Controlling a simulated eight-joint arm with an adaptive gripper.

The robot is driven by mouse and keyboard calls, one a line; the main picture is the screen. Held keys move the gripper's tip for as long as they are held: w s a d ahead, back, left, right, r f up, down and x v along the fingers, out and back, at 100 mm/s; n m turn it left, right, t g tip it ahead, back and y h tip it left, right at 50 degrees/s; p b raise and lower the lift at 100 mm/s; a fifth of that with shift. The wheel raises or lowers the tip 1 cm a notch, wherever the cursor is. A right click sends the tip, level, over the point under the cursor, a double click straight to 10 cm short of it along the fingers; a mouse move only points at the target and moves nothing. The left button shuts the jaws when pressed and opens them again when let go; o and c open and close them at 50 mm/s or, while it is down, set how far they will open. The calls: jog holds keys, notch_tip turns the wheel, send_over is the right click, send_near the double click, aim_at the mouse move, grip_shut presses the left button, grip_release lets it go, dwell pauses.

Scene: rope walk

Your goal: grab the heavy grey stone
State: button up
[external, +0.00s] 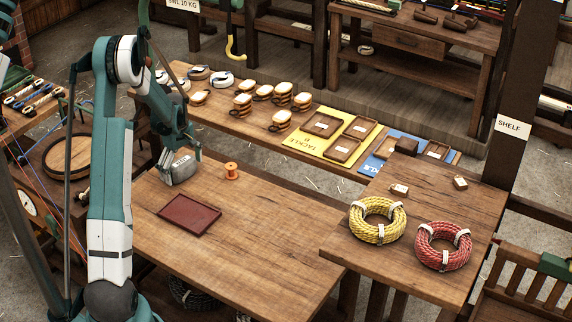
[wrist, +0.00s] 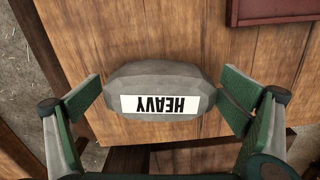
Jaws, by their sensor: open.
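The heavy grey stone (wrist: 160,82) sits on the wooden table near its edge, with a white label reading HEAVY, upside down in the wrist view. In the external view the stone (external: 181,172) is at the table's far left corner, just below my gripper (external: 172,148). In the wrist view my gripper (wrist: 162,100) is open, with one green-padded finger to the left of the stone and one to the right. A gap shows between each pad and the stone. I cannot tell the exact height of the fingertips.
A dark red tray (external: 189,214) lies on the table in front of the stone. An orange spool (external: 232,171) stands to its right. Yellow rope (external: 377,238) and red rope (external: 443,262) coils lie on the right-hand table. The table's middle is clear.

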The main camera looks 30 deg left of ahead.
aim_at(181, 161)
dwell(0.5)
jog(key=c, duration=1.5)
jog(key=shift+r, duration=0.1)
jog(key=shift+c, duration=0.2)
jog(key=shift+r+p, duration=0.85)
jog(key=shift+r, duration=4.1)
